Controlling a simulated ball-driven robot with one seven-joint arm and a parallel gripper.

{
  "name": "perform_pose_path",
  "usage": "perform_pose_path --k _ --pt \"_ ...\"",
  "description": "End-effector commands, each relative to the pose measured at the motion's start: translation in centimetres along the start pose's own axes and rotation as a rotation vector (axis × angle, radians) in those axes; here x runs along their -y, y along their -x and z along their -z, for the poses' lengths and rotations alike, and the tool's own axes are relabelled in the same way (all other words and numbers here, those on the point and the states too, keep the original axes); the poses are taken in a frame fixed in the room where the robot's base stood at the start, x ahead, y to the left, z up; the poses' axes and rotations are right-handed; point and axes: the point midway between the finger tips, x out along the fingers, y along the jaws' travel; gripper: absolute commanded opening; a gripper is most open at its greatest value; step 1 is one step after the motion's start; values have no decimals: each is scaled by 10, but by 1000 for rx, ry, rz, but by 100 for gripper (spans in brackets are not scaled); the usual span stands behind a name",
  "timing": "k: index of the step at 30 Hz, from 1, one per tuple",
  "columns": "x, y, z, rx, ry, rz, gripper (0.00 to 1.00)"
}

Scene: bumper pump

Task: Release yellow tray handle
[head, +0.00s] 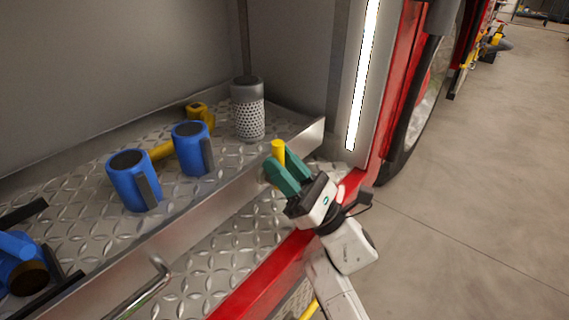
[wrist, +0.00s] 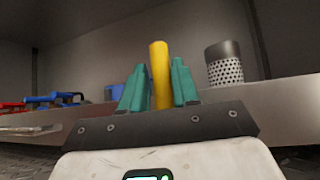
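The yellow tray handle (head: 278,150) is a short upright yellow bar at the right end of the tray's front edge. It also stands in the middle of the wrist view (wrist: 159,75). My gripper (head: 283,167) has green fingers, one on each side of the handle, and appears shut on it. In the wrist view my gripper (wrist: 160,85) shows the handle close between both fingers. The tray (head: 110,245) has a raised metal front lip and a diamond-plate floor. The handle's lower part is hidden by the fingers.
Two blue cylinders (head: 135,182) (head: 191,150), a yellow fitting (head: 200,115) and a perforated grey strainer (head: 248,108) stand on the tray. A blue and black fitting (head: 22,265) lies at the left. A red truck frame (head: 262,275) runs along the front. The floor at right is open.

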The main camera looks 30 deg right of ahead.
Motion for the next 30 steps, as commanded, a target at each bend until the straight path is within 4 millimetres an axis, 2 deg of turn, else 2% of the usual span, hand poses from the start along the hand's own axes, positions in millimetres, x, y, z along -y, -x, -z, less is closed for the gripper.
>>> perform_pose_path --k 1,5,14,17,30 --pt "0 0 0 0 -1 0 35" --pt "0 0 0 1 0 0 47" --pt "1 3 -1 2 0 2 47" --pt "1 14 0 0 0 3 47" --pt "1 91 0 0 -1 3 47"
